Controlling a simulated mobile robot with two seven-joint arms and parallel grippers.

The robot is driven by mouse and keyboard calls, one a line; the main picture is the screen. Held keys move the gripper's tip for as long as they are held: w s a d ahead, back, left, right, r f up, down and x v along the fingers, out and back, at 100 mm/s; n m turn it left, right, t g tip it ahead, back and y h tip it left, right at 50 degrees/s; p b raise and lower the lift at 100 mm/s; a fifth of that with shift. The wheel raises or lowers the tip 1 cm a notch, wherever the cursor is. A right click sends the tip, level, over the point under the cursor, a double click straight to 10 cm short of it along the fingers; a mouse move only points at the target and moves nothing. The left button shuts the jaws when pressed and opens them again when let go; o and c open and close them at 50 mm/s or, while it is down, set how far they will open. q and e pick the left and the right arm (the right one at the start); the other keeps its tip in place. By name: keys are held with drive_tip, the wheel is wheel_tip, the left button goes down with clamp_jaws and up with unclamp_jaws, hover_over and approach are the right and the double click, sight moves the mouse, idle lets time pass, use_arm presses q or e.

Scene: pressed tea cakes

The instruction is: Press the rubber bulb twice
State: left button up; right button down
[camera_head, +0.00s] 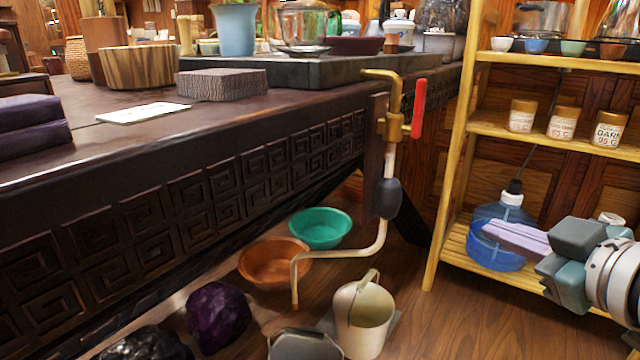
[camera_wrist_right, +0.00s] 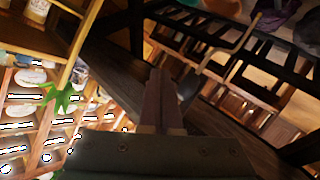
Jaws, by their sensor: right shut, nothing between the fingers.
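The dark rubber bulb (camera_head: 387,198) sits on a pale bent tube (camera_head: 381,240) that hangs at the table's corner. The tube has a brass spout at the top and a red lever (camera_head: 419,108). My right gripper (camera_head: 478,229) comes in from the right, points left and is shut and empty. In the picture it is to the right of the bulb and slightly lower, with a clear gap. In the right wrist view its closed fingers (camera_wrist_right: 158,74) point up the picture, and a dark shape that looks like the bulb (camera_wrist_right: 189,88) shows just right of them. My left gripper is not in view.
A wooden shelf rack (camera_head: 455,150) with jars stands at the right. A blue water jug (camera_head: 492,262) on its lower shelf is partly behind my right gripper. A cream bucket (camera_head: 362,310), green basin (camera_head: 320,229) and orange basin (camera_head: 262,262) are on the floor.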

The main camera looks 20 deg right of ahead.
sight(394, 200)
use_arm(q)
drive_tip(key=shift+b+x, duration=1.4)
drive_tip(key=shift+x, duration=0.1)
use_arm(e)
drive_tip(key=w+a, duration=0.5)
drive_tip(key=w, duration=0.3)
drive_tip(key=shift+a, duration=0.35)
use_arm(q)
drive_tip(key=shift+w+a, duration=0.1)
use_arm(e)
drive_tip(key=shift+s, duration=0.1)
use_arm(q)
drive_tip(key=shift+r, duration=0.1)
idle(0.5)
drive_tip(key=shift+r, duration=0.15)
use_arm(e)
drive_tip(key=shift+w+a, duration=0.3)
drive_tip(key=shift+w, duration=0.05)
